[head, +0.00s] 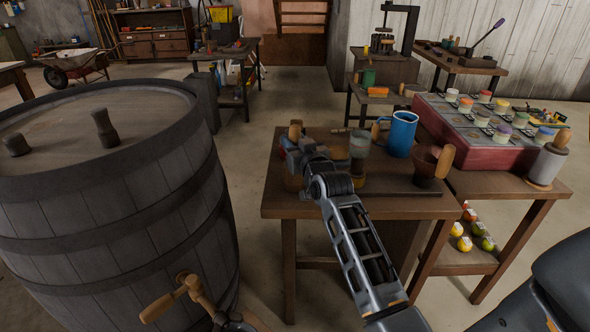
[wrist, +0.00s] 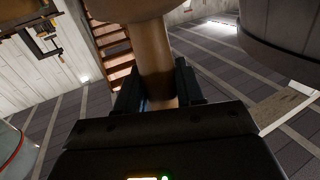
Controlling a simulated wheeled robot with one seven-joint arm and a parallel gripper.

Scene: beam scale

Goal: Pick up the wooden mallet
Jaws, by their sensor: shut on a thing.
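The wooden mallet shows in the wrist view as a tan round handle (wrist: 156,72) with a wider pale head (wrist: 128,8) cut off at the top edge. My gripper (wrist: 160,88) has one dark finger on each side of the handle and is shut on it. In the head view my gripper (head: 298,150) is over the left part of the brown workbench (head: 285,205). A small wooden piece (head: 295,130) shows just beyond the gripper, probably part of the mallet. My wrist hides most of that spot, so I cannot tell whether the mallet touches the bench.
A blue mug (head: 401,134), a glass jar (head: 359,146) and a dark mortar with a wooden pestle (head: 445,161) stand right of my gripper. A red-sided case of paint pots (head: 485,150) is further right.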

